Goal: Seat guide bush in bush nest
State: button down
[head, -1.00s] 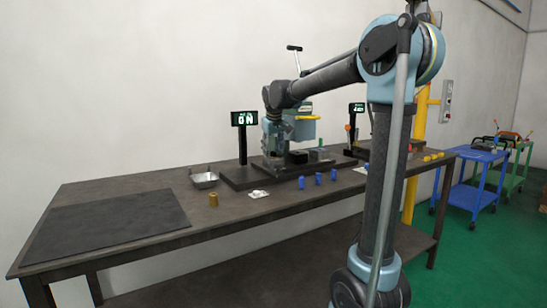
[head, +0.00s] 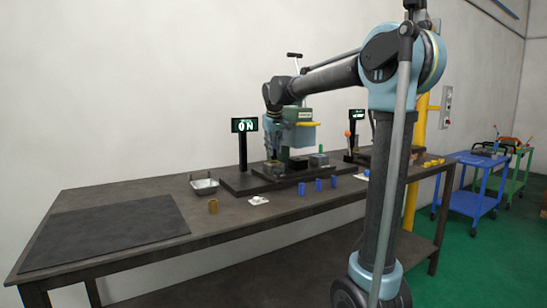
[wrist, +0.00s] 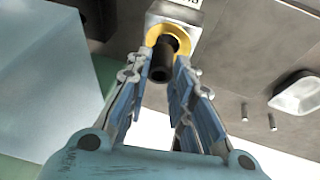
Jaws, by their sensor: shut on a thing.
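My gripper (wrist: 165,72) has its two blue fingers closed around a dark cylinder (wrist: 161,62), which I take to be the guide bush. Behind it in the wrist view is a yellow ring (wrist: 157,33) on a light grey labelled block (wrist: 176,10), apparently the bush nest. The cylinder overlaps the ring in this view; I cannot tell whether it is inside or in front of it. In the head view my gripper (head: 272,148) points down over the left part of the dark fixture base (head: 236,183), above a small block (head: 273,169). The held cylinder is too small to make out there.
A green machine head with a yellow handle (head: 308,124) stands just right of my gripper. The table's left side holds a flat dark mat (head: 105,232).

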aim_at(275, 154)
notch_tip(275, 154, up, 6)
jog(key=shift+r, duration=0.15)
jog(key=shift+d+r, duration=0.15)
jog(key=shift+w+d+f+g+y, duration=0.1)
jog(key=shift+f+g+y, duration=0.2)
jog(key=shift+f, duration=1.4)
jog(key=shift+w+d+f+g+y, duration=0.1)
jog(key=shift+f+y, duration=0.25)
jog(key=shift+f, duration=1.3)
jog(key=shift+w+d+f+g+y, duration=0.1)
jog(key=shift+f+g+y, duration=0.2)
jog(key=shift+f, duration=1.4)
jog(key=c, duration=1.4)
grip_release()
jog(key=shift+f, duration=0.1)
jog(key=v, duration=1.2)
jog(key=shift+s+d, duration=0.1)
jog(key=shift+s, duration=0.1)
